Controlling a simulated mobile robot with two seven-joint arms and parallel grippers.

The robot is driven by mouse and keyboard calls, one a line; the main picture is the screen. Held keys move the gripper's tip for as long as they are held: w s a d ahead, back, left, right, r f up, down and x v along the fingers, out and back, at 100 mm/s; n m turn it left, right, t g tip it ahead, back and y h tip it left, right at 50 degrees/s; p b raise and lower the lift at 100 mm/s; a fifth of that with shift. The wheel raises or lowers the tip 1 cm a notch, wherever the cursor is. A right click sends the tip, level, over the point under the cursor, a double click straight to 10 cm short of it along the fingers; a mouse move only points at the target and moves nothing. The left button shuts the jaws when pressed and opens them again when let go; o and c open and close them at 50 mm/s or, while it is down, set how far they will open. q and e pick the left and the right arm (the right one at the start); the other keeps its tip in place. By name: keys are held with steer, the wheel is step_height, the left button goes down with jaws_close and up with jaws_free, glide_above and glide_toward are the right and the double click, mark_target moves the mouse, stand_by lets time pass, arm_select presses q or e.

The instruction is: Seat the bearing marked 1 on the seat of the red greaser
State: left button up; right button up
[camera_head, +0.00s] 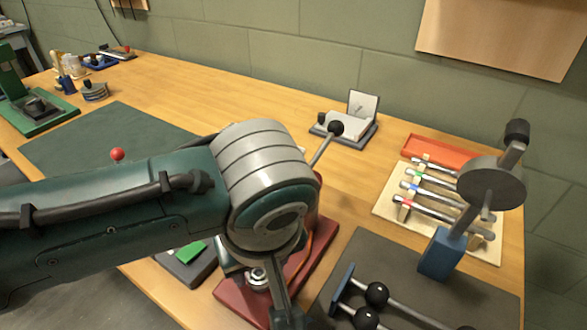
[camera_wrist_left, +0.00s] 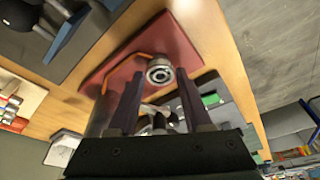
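The red greaser's base (camera_head: 236,303) lies at the front of the bench, partly hidden by my left arm. It also shows as a red plate in the left wrist view (camera_wrist_left: 183,47). A round metal bearing (camera_wrist_left: 160,70) shows over the plate, near the fingertips; it is a small ring in the head view (camera_head: 258,278). No number is readable on it, and I cannot tell whether it rests on the seat. My left gripper (camera_wrist_left: 158,80) points down with its fingers apart, one on each side of the bearing, with gaps visible. My right gripper is not in view.
A blue post with a grey disc (camera_head: 490,183) stands at right. A board with several coloured-marked rods (camera_head: 437,200) lies behind it. Black-knobbed bars (camera_head: 377,294) lie on a dark mat. A green device (camera_head: 37,108) is far left. The green mat (camera_head: 110,140) is largely clear.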

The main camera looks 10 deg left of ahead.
arm_select(q)
steer(key=o, duration=0.4)
steer(key=shift+r, duration=0.1)
steer(key=p+v, duration=0.2)
steer(key=v, duration=0.7)
steer(key=shift+r+p, duration=0.3)
steer(key=shift+d, duration=0.1)
